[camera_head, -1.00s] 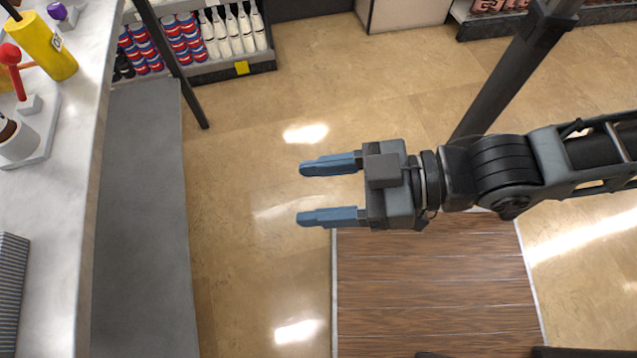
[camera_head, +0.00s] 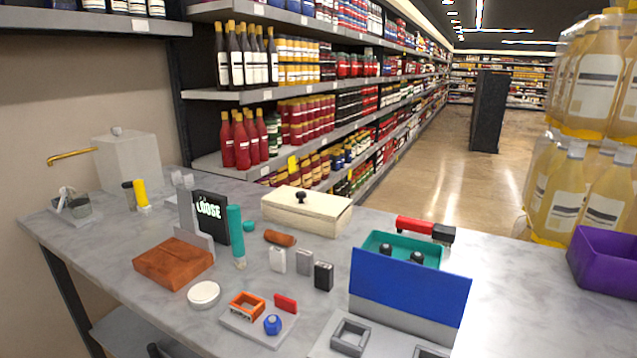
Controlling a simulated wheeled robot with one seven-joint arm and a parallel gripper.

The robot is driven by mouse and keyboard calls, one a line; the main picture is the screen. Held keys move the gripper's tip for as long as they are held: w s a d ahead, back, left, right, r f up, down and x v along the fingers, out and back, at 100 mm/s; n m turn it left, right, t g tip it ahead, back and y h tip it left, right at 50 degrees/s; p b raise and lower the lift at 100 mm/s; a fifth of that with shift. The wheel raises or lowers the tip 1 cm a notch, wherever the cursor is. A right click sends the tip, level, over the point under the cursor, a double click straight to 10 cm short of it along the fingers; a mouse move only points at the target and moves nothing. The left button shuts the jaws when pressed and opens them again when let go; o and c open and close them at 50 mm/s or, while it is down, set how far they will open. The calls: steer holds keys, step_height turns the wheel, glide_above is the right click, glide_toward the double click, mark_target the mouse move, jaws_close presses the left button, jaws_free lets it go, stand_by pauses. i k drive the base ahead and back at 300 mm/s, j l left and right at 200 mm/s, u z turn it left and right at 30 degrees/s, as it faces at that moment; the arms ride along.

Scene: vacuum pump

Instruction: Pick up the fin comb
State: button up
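I cannot pick out a fin comb with certainty among the small objects on the grey marble counter (camera_head: 110,255). Small loose pieces there include a red block (camera_head: 285,303), a brown rounded piece (camera_head: 279,238), and white (camera_head: 277,259), grey (camera_head: 304,262) and black (camera_head: 323,276) upright pieces. A teal cylinder (camera_head: 236,235) stands beside a black sign reading "LOOSE" (camera_head: 211,213). A red and black piece (camera_head: 425,229) lies behind a teal box (camera_head: 405,247). My gripper is not in view.
A blue panel (camera_head: 409,295) stands at the front right. A cream box (camera_head: 306,212) with a black knob, a brown block (camera_head: 174,263) and a purple bin (camera_head: 605,258) are on the counter. Yellow bottles (camera_head: 590,90) stack at right. Stocked shelves and an aisle lie behind.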

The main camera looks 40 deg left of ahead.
mark_target(145, 208)
steer(key=u, duration=1.85)
steer(key=i+j+z, duration=0.45)
steer(key=i+j, duration=0.25)
steer(key=i, duration=0.25)
steer(key=i+j+z, duration=0.4)
steer(key=i+j, duration=0.4)
steer(key=j, duration=0.25)
